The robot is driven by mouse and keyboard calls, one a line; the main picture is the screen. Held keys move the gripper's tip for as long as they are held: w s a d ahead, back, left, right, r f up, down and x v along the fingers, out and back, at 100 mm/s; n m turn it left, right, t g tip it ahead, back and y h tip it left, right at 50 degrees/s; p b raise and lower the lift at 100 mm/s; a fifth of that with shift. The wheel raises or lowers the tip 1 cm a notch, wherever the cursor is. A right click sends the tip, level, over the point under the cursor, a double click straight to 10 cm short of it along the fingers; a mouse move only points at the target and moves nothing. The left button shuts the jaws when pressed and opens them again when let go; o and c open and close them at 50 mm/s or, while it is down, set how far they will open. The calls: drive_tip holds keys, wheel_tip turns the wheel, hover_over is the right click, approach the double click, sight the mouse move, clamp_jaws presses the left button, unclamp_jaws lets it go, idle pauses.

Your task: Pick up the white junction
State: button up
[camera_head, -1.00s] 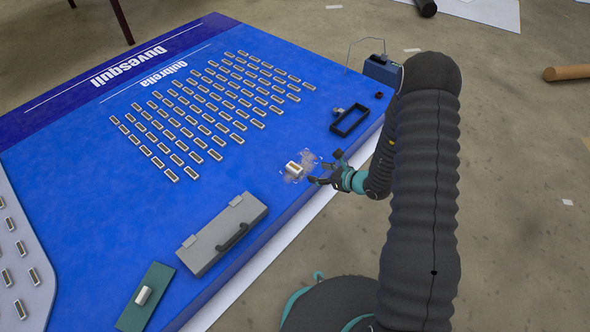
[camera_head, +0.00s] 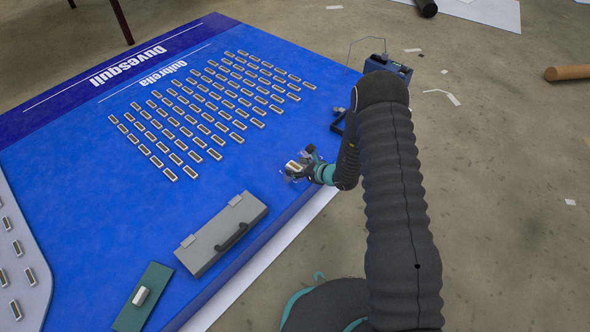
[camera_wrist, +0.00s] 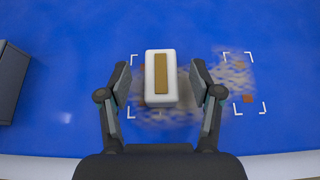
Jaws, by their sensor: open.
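The white junction (camera_wrist: 152,80) is a small white block with a tan-gold strip on top, standing on the blue board. In the head view my gripper (camera_head: 303,167) is low over the board around the white junction (camera_head: 292,166), which is partly hidden by the fingers.
A grey case (camera_head: 222,234) lies on the blue board, with a green plate (camera_head: 155,284) bearing another white block nearby. Rows of small light pieces (camera_head: 208,112) fill the far area. A dark blue box (camera_head: 388,70) stands at the board's back right edge.

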sight(297, 167)
clamp_jaws()
drive_tip(key=shift+r, duration=0.1)
idle(0.3)
wheel_tip(297, 167, up, 4)
drive_tip(key=shift+w+r+p, duration=0.1)
drive_tip(key=shift+p, duration=0.35)
drive_tip(key=d+r+p, duration=0.1)
drive_tip(key=d+r, duration=0.5)
drive_tip(key=d, duration=0.5)
drive_tip(key=shift+s+d+r, duration=0.3)
drive_tip(key=shift+s, duration=0.1)
drive_tip(key=shift+r+p, duration=1.4)
drive_tip(key=shift+r, duration=1.1)
